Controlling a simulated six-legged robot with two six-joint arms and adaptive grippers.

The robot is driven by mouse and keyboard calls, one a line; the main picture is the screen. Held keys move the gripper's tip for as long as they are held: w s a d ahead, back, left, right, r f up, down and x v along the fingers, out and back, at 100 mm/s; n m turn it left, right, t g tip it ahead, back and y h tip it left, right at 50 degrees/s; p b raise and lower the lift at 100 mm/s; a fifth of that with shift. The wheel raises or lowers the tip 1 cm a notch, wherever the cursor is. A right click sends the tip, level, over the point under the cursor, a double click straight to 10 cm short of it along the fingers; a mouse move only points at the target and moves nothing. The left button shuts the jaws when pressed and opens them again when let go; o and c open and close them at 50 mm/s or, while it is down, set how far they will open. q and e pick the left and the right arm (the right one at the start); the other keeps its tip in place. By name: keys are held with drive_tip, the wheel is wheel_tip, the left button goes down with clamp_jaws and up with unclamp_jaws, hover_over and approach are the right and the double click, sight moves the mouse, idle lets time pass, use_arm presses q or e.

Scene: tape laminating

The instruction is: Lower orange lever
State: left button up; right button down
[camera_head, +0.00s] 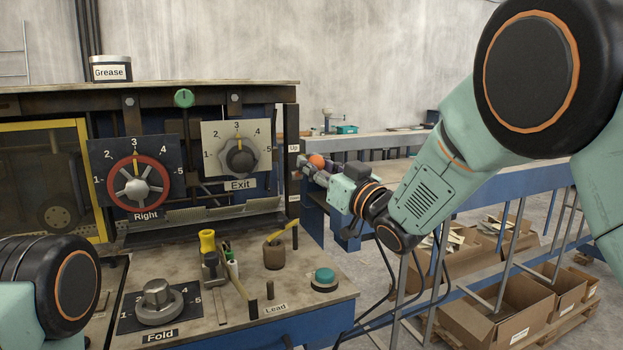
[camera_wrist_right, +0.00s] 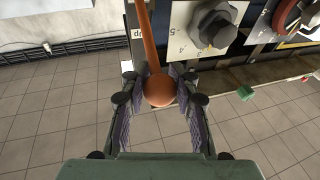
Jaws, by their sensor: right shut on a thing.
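The orange lever ends in a ball knob (camera_head: 317,161) at the right side of the machine, beside the "Up" label (camera_head: 293,149). In the right wrist view the knob (camera_wrist_right: 159,89) sits between my right gripper's fingers, and the lever's rod (camera_wrist_right: 147,38) runs up out of the picture. My right gripper (camera_head: 313,169) is shut on the knob, and its fingers also show in the right wrist view (camera_wrist_right: 160,98). Part of the knob and most of the rod are hidden in the head view. My left arm shows at the lower left, but its gripper is out of view.
The "Exit" dial (camera_head: 239,157) and red "Right" dial (camera_head: 137,188) are on the machine front left of the lever. A bench with tools, a "Fold" dial (camera_head: 158,301) and a teal button (camera_head: 324,277) is below. Cardboard boxes (camera_head: 490,318) stand at the lower right.

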drive_tip(key=f+b, duration=0.1)
drive_tip(key=b, duration=0.1)
drive_tip(key=f+t+y+b, duration=0.1)
drive_tip(key=f+b, duration=0.1)
drive_tip(key=b, duration=0.1)
drive_tip(key=s+f+n+t+b, duration=0.1)
drive_tip(key=b, duration=0.2)
drive_tip(key=shift+d+f+y, duration=0.25)
drive_tip(key=shift+y, duration=0.15)
drive_tip(key=shift+s+f+b, duration=0.1)
drive_tip(key=shift+f+b, duration=0.1)
drive_tip(key=shift+b, duration=0.1)
